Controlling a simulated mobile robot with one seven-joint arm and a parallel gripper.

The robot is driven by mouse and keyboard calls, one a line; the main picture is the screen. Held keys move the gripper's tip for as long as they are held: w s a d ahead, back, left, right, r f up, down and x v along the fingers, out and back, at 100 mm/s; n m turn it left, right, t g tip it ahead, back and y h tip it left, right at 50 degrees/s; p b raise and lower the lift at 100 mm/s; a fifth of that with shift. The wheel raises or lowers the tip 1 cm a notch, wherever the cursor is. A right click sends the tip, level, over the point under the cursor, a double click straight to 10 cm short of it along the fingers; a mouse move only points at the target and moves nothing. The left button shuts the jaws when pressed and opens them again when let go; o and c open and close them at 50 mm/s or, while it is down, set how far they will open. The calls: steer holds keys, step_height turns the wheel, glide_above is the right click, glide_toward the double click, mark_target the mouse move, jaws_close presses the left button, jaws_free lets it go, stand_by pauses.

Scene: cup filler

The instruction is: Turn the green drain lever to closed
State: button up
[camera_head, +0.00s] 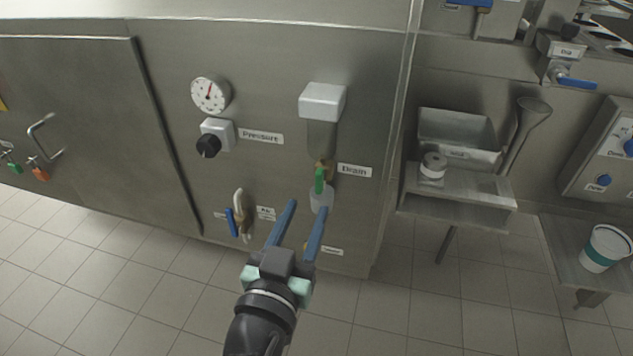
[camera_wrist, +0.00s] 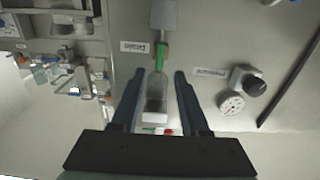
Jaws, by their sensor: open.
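The green drain lever (camera_head: 319,181) sits on a brass valve below a white box on the steel panel, beside the "Drain" label (camera_head: 354,171). It lies roughly in line with the vertical pipe. My gripper (camera_head: 306,206) is open, with its two blue fingers pointing up at the panel just below and left of the lever. In the wrist view the lever (camera_wrist: 161,56) shows upside down, beyond the fingertips and between their lines. A clear bowl or cup (camera_wrist: 156,92) under the valve lies between the fingers. I see no contact with the lever.
A blue-handled valve (camera_head: 236,222) is left of my gripper. A pressure gauge (camera_head: 211,95) and black knob (camera_head: 208,146) are on the panel above left. A steel shelf (camera_head: 458,204) stands to the right, and a cup (camera_head: 606,248) is at far right.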

mark_target(318, 184)
steer(key=x, duration=0.7)
jaws_close()
